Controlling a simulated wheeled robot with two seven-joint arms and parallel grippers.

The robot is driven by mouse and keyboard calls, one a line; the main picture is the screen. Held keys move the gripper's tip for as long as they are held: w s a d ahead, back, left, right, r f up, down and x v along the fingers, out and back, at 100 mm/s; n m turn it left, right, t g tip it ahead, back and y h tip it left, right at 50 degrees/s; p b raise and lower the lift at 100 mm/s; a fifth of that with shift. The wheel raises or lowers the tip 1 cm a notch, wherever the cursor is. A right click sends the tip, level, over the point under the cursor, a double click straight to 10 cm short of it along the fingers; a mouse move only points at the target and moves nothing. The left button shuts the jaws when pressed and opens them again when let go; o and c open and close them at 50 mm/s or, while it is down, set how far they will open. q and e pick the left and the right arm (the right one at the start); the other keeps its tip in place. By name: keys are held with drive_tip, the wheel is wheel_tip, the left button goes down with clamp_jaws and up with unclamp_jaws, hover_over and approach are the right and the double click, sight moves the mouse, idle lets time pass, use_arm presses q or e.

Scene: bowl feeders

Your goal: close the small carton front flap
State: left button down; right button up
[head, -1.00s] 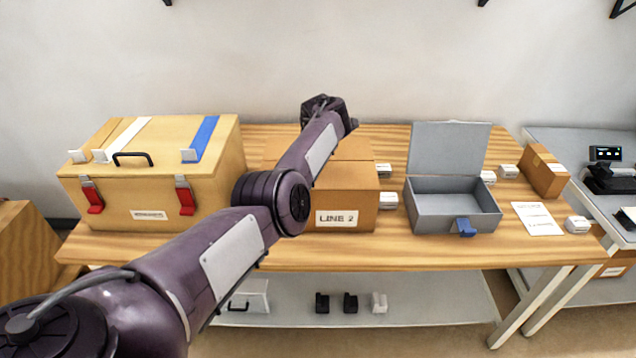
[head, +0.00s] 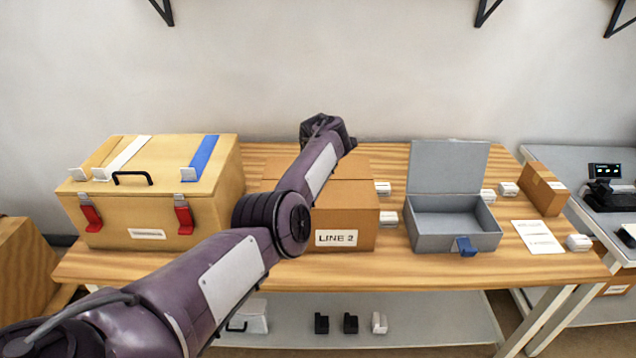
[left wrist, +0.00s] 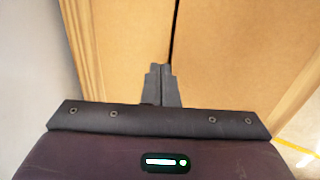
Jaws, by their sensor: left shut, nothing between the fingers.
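A brown carton (head: 345,210) labelled "LINE 2" stands in the middle of the wooden table. My left arm crosses in front of its left part and hides it. My left gripper (head: 326,130) is over the carton's far side in the head view; its fingertips are hidden there. In the left wrist view, the fingers (left wrist: 162,86) are shut and empty. They point along the carton's brown top (left wrist: 225,45), by a dark narrow seam between two panels. I cannot tell whether they touch it. My right gripper is not in view.
A wooden chest (head: 150,200) with red latches stands left of the carton. An open grey box (head: 455,240) with a raised lid stands right. Small white blocks (head: 388,219) lie between. A smaller brown carton (head: 543,190) sits at the table's right end.

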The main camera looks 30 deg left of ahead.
use_arm(q)
wheel_tip(320, 180, up, 3)
drive_tip(key=shift+r+p, duration=0.15)
drive_tip(key=shift+p, duration=1)
wheel_tip(320, 180, up, 10)
drive_tip(key=b, duration=0.2)
drive_tip(key=shift+b, duration=0.35)
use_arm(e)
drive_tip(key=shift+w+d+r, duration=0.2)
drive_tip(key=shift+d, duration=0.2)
